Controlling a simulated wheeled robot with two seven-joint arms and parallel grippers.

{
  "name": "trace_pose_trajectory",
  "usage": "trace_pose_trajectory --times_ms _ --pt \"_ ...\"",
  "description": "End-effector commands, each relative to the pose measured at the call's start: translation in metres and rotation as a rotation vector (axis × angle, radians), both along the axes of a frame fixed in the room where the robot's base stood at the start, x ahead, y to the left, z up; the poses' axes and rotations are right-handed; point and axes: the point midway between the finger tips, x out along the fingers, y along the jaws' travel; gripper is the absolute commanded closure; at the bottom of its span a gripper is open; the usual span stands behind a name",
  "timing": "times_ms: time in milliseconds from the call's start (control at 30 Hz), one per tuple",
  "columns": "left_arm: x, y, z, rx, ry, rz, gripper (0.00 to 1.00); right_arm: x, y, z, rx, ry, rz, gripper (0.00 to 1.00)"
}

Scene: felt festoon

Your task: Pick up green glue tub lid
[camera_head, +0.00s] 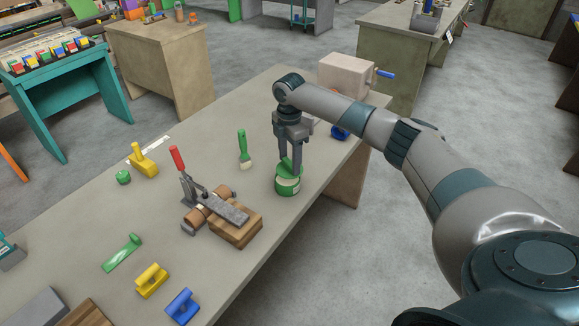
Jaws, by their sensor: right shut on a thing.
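The green glue tub (288,186) stands on the table near its right edge. It has a pale label around its side. Its green lid (290,164) shows at the top of the tub, tilted, between the fingers of my right gripper. My right gripper (290,158) points down over the tub and is shut on the lid. I cannot tell whether the lid still touches the tub's rim. My left gripper is not in view.
A clamp with a red handle (177,158) and a wooden block (236,232) stand left of the tub. A green-handled brush (243,148) lies behind them. A blue object (340,133) and a beige box with blue handle (345,76) are behind my right gripper.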

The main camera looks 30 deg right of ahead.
Motion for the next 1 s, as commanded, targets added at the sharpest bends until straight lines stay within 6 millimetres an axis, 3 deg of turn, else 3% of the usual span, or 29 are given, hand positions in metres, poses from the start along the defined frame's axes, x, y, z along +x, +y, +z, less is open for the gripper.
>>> trace_pose_trajectory --times_ms 100,600,1000 --pt "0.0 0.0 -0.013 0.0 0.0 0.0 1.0 -0.002 -0.003 0.015 0.0 -0.002 0.0 0.72" --pt "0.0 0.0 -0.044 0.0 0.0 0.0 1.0 -0.078 -0.052 0.068 -0.002 -0.001 0.0 0.72" --pt "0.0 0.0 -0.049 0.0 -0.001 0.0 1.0 -0.098 -0.064 0.085 0.0 0.0 0.0 0.72"
